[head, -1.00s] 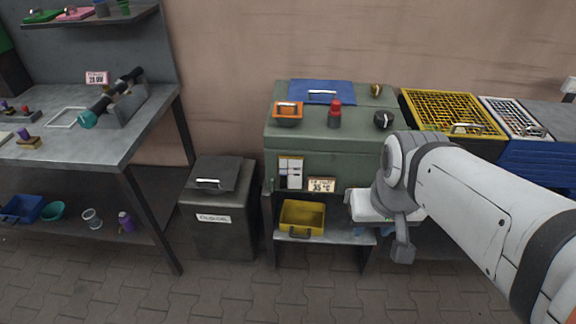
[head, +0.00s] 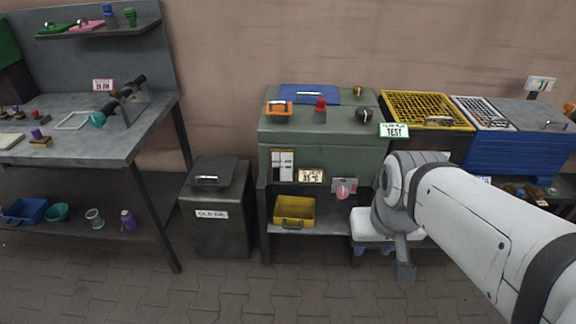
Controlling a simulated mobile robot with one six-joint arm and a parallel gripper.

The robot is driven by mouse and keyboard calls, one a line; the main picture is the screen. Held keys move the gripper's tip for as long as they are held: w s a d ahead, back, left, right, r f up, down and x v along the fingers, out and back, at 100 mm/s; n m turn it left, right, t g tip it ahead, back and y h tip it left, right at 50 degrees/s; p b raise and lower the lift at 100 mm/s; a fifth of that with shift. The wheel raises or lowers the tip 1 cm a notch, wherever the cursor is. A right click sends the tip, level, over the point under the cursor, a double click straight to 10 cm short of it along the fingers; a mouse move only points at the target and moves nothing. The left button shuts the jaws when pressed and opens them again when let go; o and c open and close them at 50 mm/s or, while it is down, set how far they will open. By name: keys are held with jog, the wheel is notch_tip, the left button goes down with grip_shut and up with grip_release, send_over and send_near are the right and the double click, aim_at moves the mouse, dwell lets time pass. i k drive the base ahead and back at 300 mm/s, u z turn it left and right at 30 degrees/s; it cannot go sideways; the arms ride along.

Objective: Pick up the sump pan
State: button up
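The sump pan appears to be the yellow open pan (head: 295,211) with a dark handle at its front. It sits level on the low shelf under the green cabinet and looks empty. My gripper (head: 405,271) hangs at the end of my white arm, to the right of the pan and lower in the picture, clearly apart from it. Its fingers are too small and dark to tell whether they are open or shut.
The green cabinet (head: 320,135) stands directly above the pan. A dark bin labelled old oil (head: 211,232) is to the left. A white-topped stool (head: 362,226) stands right of the shelf, partly behind my arm. Paved floor (head: 300,290) in front is clear.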

aim_at(290, 212)
jog(key=z, duration=0.25)
jog(key=i, duration=0.95)
jog(key=u, duration=0.25)
